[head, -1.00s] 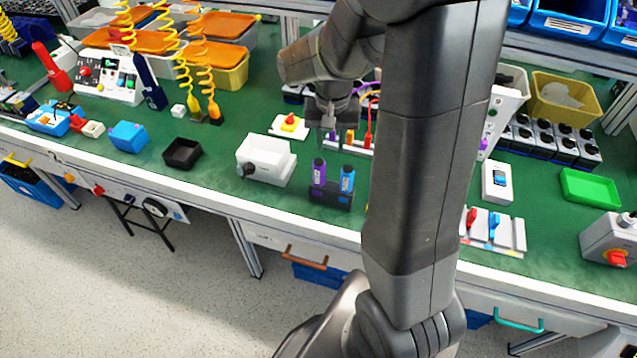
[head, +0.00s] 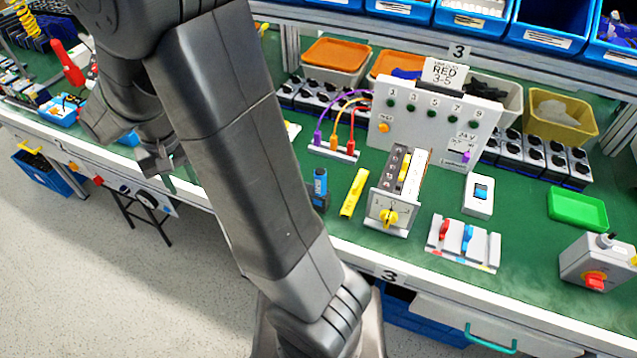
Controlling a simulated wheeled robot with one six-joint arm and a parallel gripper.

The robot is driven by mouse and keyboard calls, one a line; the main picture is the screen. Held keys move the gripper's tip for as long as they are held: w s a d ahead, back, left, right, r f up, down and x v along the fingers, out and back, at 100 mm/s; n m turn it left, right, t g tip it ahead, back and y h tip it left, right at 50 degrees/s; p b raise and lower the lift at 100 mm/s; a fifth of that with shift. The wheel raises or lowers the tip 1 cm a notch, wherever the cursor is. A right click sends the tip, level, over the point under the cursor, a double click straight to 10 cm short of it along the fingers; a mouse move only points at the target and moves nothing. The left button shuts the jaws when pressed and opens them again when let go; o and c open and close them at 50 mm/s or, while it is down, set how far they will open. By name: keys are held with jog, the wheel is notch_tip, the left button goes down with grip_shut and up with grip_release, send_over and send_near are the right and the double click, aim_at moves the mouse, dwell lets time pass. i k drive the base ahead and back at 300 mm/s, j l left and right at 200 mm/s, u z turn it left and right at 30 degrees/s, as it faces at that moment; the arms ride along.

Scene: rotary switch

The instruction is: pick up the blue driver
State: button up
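The dark blue driver, seen earlier at the far left of the green bench, does not show now; my arm covers that part of the view. The red driver (head: 69,64) stands at the upper left, just left of my arm. My gripper (head: 158,168) is at the left, above the front part of the bench. No object shows in it, but its fingers are small and dark, and I cannot tell whether they are open or shut.
A blue-and-black upright item (head: 319,186) stands right of my arm, beside a yellow bar (head: 353,193). Blue bins line the shelf above.

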aim_at(320, 174)
jog(key=k+l+u, duration=0.1)
jog(key=l+u, duration=0.15)
jog(key=u, duration=0.25)
jog(key=k+l+u, duration=0.1)
jog(key=l+u, duration=0.15)
jog(key=u, duration=0.25)
